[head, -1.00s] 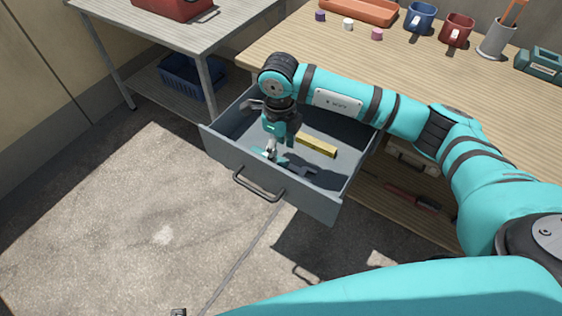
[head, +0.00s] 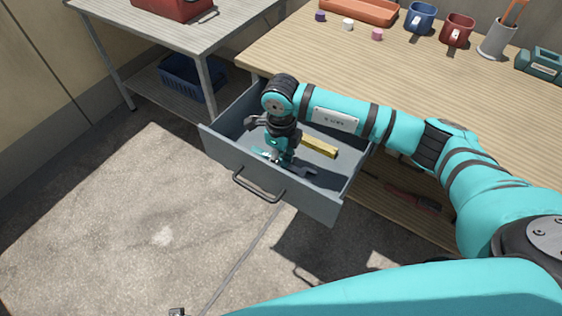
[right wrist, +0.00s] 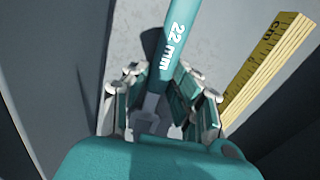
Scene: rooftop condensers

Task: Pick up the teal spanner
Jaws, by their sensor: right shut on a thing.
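The teal spanner (right wrist: 182,35), marked "22 mm", lies between the fingers of my right gripper (right wrist: 160,88) in the right wrist view. The gripper is shut on its handle, and a grey open jaw shows below the fingers. In the head view, my right gripper (head: 281,160) is down inside the open drawer, and a teal end of the spanner (head: 262,153) shows just left of it. The fingers hide the middle of the spanner. I cannot tell whether it touches the drawer floor. My left gripper is not in view.
The grey drawer (head: 225,160) is pulled out from under the wooden workbench (head: 400,70). A yellow folding rule (head: 320,147) lies in it, close to my right gripper; it also shows in the right wrist view (right wrist: 262,68). Mugs and a tray stand on the bench. The floor in front is clear.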

